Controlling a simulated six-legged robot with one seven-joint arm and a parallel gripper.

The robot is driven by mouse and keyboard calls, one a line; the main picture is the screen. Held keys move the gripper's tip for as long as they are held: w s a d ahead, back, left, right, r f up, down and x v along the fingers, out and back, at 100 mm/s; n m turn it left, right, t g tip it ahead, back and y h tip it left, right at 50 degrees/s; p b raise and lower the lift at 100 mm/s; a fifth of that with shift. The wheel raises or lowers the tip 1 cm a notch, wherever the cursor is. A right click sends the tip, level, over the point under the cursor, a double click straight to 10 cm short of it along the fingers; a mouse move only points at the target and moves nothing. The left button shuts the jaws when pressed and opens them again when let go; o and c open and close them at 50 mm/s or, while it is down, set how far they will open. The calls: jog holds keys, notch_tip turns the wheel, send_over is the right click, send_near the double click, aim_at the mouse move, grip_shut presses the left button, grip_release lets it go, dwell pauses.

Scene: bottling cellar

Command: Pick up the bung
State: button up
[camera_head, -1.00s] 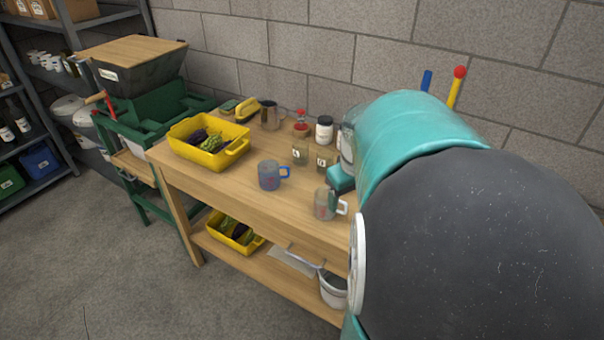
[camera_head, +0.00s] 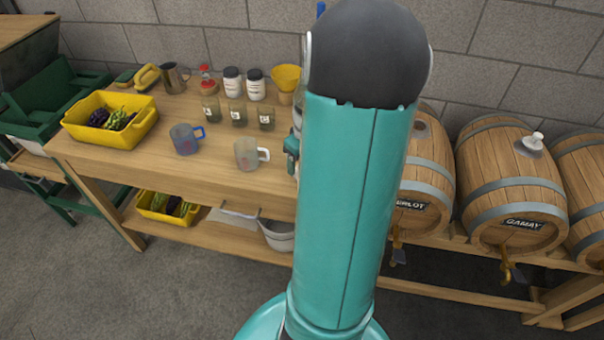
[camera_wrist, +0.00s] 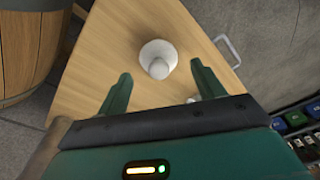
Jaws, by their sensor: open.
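In the wrist view a white, rounded piece with a wide base and a knob, which looks like the bung (camera_wrist: 158,52), stands on a light wooden surface (camera_wrist: 100,60). My gripper (camera_wrist: 161,70) is open and empty, its two green fingers apart. The white piece lies between and beyond the fingertips, with no contact visible. In the head view my arm hides most of the gripper, and I cannot make out this piece there. Another white bung-like piece (camera_head: 533,141) sits on top of the Gamay barrel (camera_head: 510,185).
A barrel (camera_wrist: 30,45) stands left of the wooden surface in the wrist view, and a metal handle (camera_wrist: 228,50) is on its right edge. In the head view the workbench (camera_head: 100,158) holds a yellow crate (camera_head: 130,132), mugs, jars and a yellow funnel (camera_head: 286,76).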

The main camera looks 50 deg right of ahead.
jog(key=f, duration=0.2)
jog(key=w+f, duration=0.1)
jog(key=f, duration=0.2)
jog(key=shift+d, duration=0.15)
jog(key=c, duration=0.9)
